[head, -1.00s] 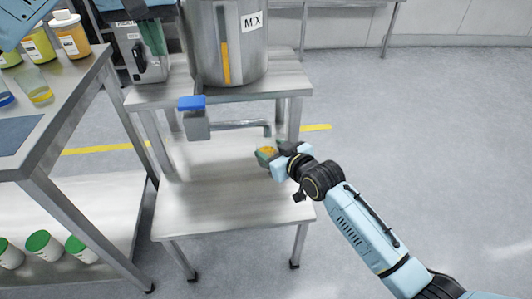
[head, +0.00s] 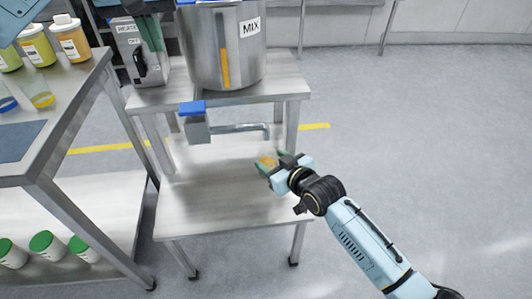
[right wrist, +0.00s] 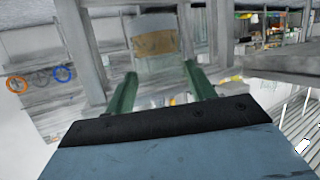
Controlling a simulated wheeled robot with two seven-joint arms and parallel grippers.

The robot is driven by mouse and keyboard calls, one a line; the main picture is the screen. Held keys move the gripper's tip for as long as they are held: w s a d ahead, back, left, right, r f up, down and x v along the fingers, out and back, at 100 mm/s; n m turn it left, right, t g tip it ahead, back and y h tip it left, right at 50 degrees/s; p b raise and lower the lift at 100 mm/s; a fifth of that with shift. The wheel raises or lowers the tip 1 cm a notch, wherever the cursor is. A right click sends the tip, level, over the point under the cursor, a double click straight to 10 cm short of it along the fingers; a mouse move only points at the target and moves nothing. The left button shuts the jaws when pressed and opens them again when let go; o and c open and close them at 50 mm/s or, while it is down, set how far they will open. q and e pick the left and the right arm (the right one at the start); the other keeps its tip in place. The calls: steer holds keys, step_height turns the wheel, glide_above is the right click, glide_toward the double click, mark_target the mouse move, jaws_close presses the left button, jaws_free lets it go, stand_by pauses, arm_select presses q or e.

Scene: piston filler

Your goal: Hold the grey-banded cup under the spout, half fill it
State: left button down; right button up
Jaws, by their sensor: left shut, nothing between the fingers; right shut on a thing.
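My right gripper (head: 273,168) is shut on a small clear cup (head: 267,161), which shows an orange-tan patch. In the head view the cup is below the downturned end of the spout (head: 266,131), with a visible gap. In the right wrist view the cup (right wrist: 155,42) sits between the green fingertips, pale at the top with a tan zone below. I cannot tell a grey band or the fill level. The spout runs right from a valve block with a blue handle (head: 193,107), below the steel MIX tank (head: 215,55). My left gripper (head: 151,35) is shut and empty by the tank's left side.
A grey control box (head: 138,68) with a dark switch stands left of the tank on the steel stand (head: 285,86). The stand's lower shelf (head: 215,205) is bare. The left table (head: 75,95) holds jars and cups; green-lidded containers (head: 42,242) stand below. Floor on the right is clear.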

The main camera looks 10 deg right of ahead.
steer(key=s+p, duration=0.6)
steer(key=s, duration=0.4)
steer(key=shift+f, duration=0.35)
